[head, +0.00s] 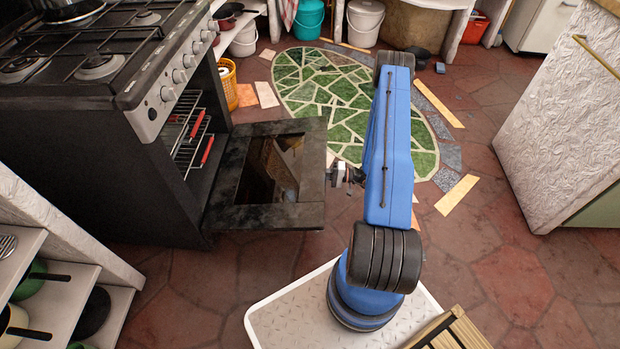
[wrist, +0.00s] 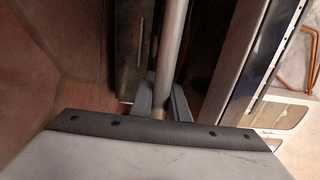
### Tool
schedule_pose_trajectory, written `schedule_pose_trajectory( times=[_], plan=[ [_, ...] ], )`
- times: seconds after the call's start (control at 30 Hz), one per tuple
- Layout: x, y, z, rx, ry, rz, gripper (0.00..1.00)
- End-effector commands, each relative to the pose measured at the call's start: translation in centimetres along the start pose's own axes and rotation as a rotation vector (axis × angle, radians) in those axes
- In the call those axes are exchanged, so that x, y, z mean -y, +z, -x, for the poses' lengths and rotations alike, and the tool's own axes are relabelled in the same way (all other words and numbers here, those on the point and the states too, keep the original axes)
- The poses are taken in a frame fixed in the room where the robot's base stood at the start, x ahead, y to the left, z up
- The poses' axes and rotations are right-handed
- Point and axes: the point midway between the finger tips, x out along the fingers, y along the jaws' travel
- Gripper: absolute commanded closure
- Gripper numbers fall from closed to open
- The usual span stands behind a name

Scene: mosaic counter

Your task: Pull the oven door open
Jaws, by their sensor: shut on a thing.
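The oven door (head: 313,165) is dark with a glass pane. It is swung down, standing out low from the front of the black oven (head: 60,150), and the lit cavity with its wire racks (head: 187,138) is exposed. My gripper (head: 334,175) is at the door's outer edge, on the side away from the oven. In the wrist view my gripper (wrist: 162,100) has its two fingers around a round metal door handle (wrist: 172,45), shut on it. In the head view the handle is mostly hidden behind the door edge.
Stove knobs (head: 177,77) line the panel above the opening. A green mosaic patch (head: 335,95) covers the open floor behind my arm. A white cabinet (head: 560,120) stands at right. Shelves with pans (head: 60,275) are at lower left. An orange basket (head: 228,85) stands beyond the oven.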

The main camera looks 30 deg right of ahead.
Motion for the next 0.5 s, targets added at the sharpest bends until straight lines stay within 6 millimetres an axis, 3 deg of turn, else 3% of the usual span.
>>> schedule_pose_trajectory(
  times=[0.2,0.5],
  plan=[
    [1.37,-0.11,-0.03,-0.002,0.031,0.002,1.0],
    [1.44,-0.11,-0.01,-0.002,0.035,0.002,1.0]
  ],
)
